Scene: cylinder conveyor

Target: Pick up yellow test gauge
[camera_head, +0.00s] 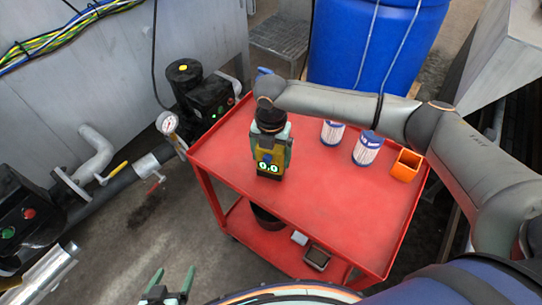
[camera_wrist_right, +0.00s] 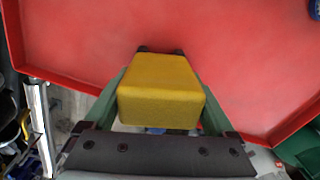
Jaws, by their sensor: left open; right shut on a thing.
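The yellow test gauge (camera_head: 266,157) is upright at the red cart's top, with a lit display reading 0,0 on its lower front. My right gripper (camera_head: 271,143) comes down over it from above, its green fingers on either side. In the right wrist view the yellow gauge (camera_wrist_right: 161,92) sits between the two fingers of the right gripper (camera_wrist_right: 160,110), which is shut on it. I cannot tell whether the gauge touches the cart top. My left gripper (camera_head: 168,285) is open and empty at the bottom of the head view, over the floor, away from the cart.
The red cart (camera_head: 330,210) also holds two white-and-blue cylinders (camera_head: 332,132) (camera_head: 367,148) and an orange box (camera_head: 406,165). Its lower shelf carries a dark bowl and small boxes. A blue barrel (camera_head: 375,45) stands behind. Pipes and a dial gauge (camera_head: 167,122) are at left.

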